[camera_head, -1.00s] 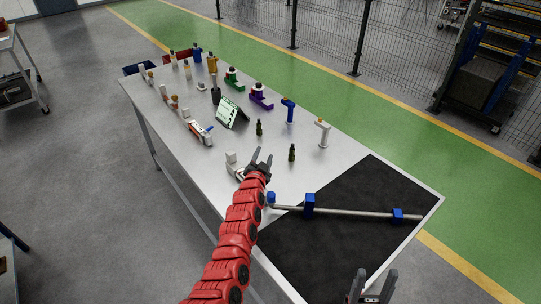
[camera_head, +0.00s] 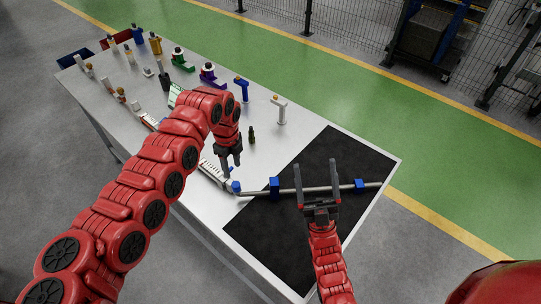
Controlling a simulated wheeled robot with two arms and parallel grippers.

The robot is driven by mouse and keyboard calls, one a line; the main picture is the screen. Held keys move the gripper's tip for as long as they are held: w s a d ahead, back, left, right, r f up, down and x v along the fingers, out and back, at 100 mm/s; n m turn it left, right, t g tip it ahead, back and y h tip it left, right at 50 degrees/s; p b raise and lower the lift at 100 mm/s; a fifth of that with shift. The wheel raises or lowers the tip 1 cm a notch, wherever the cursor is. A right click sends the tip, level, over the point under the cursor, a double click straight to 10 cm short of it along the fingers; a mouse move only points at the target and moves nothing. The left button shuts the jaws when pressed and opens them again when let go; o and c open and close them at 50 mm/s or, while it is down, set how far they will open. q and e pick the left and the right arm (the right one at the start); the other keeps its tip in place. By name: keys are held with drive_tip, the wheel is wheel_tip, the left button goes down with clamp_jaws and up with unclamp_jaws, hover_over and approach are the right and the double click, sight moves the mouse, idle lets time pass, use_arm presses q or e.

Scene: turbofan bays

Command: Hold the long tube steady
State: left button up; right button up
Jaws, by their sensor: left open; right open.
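The long tube (camera_head: 338,188) is a thin grey rod lying across the black mat (camera_head: 285,235). It carries a blue block (camera_head: 275,186) near its middle, another blue block (camera_head: 360,185) near its right end, and a blue fitting (camera_head: 235,187) at its left end. My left gripper (camera_head: 232,163) points down just above the left end, its jaws apart; whether it touches the tube cannot be told. My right gripper (camera_head: 318,182) is open, with its fingers reaching over the tube between the two blue blocks and nothing visibly gripped.
The table (camera_head: 310,142) holds several coloured tools and parts toward its far left end, including a blue T-shaped piece (camera_head: 241,87) and a white one (camera_head: 280,108). A dark green bottle-like piece (camera_head: 251,135) stands near my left gripper. The mat's front part is clear.

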drive_tip(key=w+a+f+n+g+h, duration=0.1)
drive_tip(key=w+a+f+n+g, duration=0.2)
drive_tip(key=w, duration=0.6)
drive_tip(key=w+f+g+h, duration=0.2)
drive_tip(key=w+f+g, duration=0.2)
drive_tip(key=w, duration=0.5)
drive_tip(key=w+a+f+n+g+h, duration=0.1)
drive_tip(key=w+a+f+n+g, duration=0.2)
drive_tip(key=w, duration=0.7)
drive_tip(key=n+g+h, duration=0.4)
drive_tip(key=g+h, duration=0.1)
drive_tip(key=g, duration=1.4)
approach(278, 181)
wheel_tip(278, 181, down, 12)
drive_tip(key=shift+s, duration=0.2)
drive_tip(key=shift+w+f, duration=0.1)
drive_tip(key=shift+f, duration=1.1)
